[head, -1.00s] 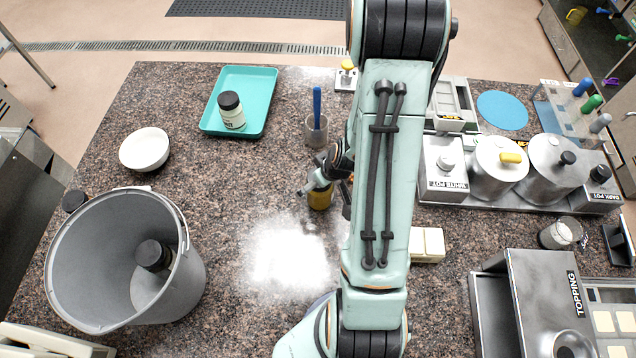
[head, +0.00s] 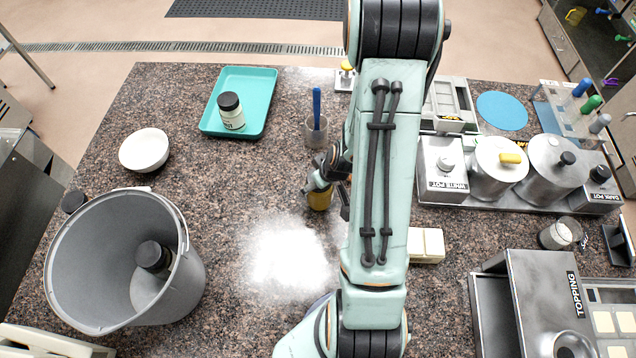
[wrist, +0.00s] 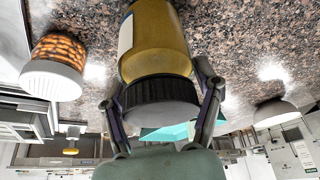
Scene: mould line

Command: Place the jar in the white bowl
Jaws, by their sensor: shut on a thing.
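A jar with amber-yellow contents (head: 319,199) is in my gripper (head: 328,192), near the middle of the counter. In the wrist view the jar (wrist: 160,45) shows its dark ribbed lid and part of a pale label. The two fingers of my gripper (wrist: 163,105) are shut on either side of the lid. I cannot tell how far the jar is above the counter. The white bowl (head: 144,150) stands at the left of the counter, away from my gripper, and looks empty. It appears to show at the right of the wrist view (wrist: 276,112).
A teal tray (head: 264,103) holds a dark-lidded white jar (head: 230,112). A large grey bucket (head: 75,270), with another dark-lidded jar (head: 153,257) inside, stands front left. A cup (head: 311,131) holds a blue-handled tool. The counter between gripper and bowl is clear.

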